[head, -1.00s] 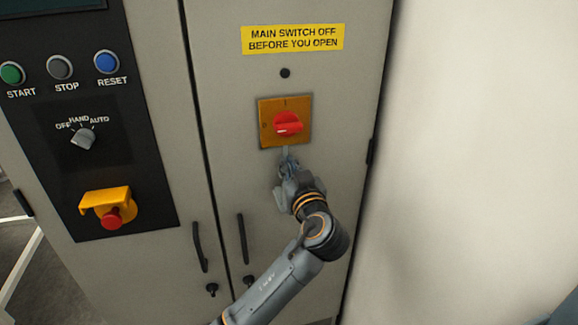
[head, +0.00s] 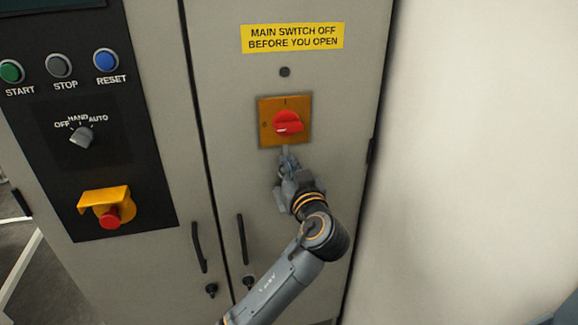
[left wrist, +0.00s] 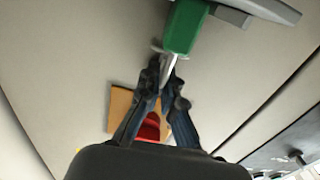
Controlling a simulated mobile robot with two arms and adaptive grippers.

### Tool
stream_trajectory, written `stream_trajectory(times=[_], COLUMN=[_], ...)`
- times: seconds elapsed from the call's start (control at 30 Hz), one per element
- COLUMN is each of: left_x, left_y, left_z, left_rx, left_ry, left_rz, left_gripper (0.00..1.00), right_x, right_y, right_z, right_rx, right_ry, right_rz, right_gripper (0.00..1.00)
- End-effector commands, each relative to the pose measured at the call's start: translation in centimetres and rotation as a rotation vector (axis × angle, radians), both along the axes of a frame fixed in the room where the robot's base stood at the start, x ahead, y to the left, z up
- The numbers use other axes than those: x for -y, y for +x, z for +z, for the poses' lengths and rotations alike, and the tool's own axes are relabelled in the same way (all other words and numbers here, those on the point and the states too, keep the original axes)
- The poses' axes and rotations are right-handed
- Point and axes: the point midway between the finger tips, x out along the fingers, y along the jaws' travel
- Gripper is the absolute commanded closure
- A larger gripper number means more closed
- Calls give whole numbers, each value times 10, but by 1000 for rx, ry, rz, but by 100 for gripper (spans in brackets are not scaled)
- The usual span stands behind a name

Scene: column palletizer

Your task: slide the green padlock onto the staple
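The green padlock (left wrist: 187,27) shows in the left wrist view, its body just beyond the fingertips of my left gripper (left wrist: 166,75). Its silver shackle (left wrist: 169,67) lies between the fingertips, which are closed in on it. In the head view my left gripper (head: 288,166) is just under the switch plate and hides the padlock. A small pale tab, seemingly the staple (head: 286,149), shows at the plate's lower edge, right by the fingertips. I cannot tell whether the shackle is around the staple. My right gripper is not in view.
The red rotary switch (head: 288,123) sits on its orange plate (head: 265,108) above my gripper. A control panel (head: 110,190) with buttons is at the left. Door handles (head: 242,240) are below left. A grey bar of unclear kind (left wrist: 235,14) is near the padlock.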

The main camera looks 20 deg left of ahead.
Motion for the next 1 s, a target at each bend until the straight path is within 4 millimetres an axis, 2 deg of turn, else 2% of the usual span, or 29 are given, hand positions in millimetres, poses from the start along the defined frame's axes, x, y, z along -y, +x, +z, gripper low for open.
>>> stream_trajectory(times=[0.17, 0.3, 0.33, 0.77, 0.87, 1.0], left_x=[-1, -1, -1, 0, 7, 22], left_y=[0, 0, 0, -2, -9, -31], left_z=[-4, -4, -5, -6, -6, -5], left_rx=[-7, -8, -8, -10, -9, -7], left_ry=[-1, -1, -1, -2, -4, -5], left_rz=[3, 4, 4, 2, 0, -2], left_gripper=[100, 71, 68, 68, 68, 68], right_x=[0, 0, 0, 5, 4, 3], right_y=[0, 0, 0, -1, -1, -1], right_z=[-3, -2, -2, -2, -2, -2], right_rx=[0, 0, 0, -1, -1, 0], right_ry=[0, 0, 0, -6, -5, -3], right_rz=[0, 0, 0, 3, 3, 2], right_gripper=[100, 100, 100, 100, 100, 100])
